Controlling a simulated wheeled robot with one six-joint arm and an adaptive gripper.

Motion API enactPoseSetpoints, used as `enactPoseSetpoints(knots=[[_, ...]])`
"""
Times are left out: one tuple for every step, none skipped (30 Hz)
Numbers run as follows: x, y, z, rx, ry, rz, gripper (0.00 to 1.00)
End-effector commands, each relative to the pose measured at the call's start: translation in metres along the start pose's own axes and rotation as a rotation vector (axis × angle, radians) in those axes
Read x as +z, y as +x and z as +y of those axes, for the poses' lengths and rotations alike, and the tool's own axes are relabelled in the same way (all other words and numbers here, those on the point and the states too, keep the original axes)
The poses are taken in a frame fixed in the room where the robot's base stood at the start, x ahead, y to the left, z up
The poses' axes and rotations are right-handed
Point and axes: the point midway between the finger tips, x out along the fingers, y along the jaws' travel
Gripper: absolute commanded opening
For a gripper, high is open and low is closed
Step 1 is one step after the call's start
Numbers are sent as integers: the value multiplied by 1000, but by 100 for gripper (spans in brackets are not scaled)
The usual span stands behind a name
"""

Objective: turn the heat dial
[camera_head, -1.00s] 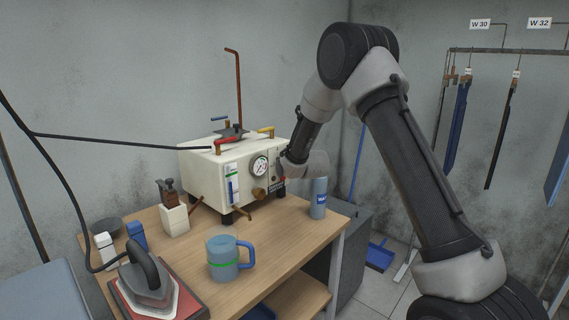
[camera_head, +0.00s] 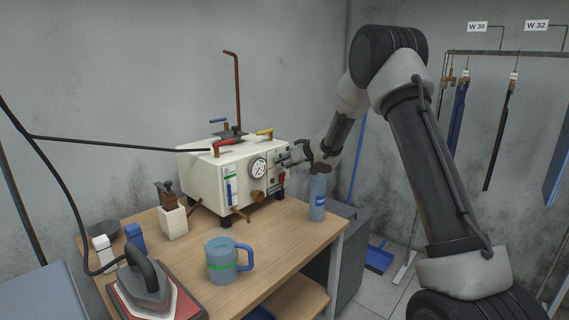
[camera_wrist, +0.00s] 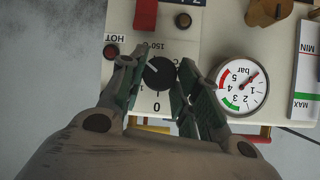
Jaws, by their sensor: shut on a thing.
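The heat dial (camera_wrist: 158,73) is a round black knob on the cream steam boiler's front panel. In the wrist view it sits between my two fingertips, with a "0" below it and "150" above. My gripper (camera_wrist: 157,80) is shut on the dial, one green-padded finger on each side. In the head view my gripper (camera_head: 286,158) reaches the right part of the boiler (camera_head: 203,176) from the right, and its fingers hide the dial there. The dial's pointer is hard to make out.
A pressure gauge (camera_wrist: 242,86) is beside the dial, and a red lamp (camera_wrist: 111,51) marked HOT is on the other side. A blue bottle (camera_head: 318,197) stands below my wrist.

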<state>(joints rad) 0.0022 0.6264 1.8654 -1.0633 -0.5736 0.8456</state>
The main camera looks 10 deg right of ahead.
Motion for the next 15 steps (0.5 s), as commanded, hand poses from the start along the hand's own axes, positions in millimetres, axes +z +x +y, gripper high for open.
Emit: enactPoseSetpoints(knots=[[3,0,2,-10,25,-9,8],[3,0,2,-19,38,-11,8],[3,1,2,-30,56,-14,8],[3,0,2,-36,69,-15,8],[3,0,2,-43,79,-18,8],[3,0,2,-50,94,-20,8],[3,0,2,-55,103,-21,8],[3,0,2,-60,111,-22,8],[2,1,2,-66,121,-23,8],[2,1,2,-70,126,-24,8],[2,1,2,-73,130,-25,8],[2,1,2,-76,137,-26,8],[2,1,2,-78,141,-26,8],[2,1,2,-79,143,-27,8],[2,1,2,-81,146,-27,8]])
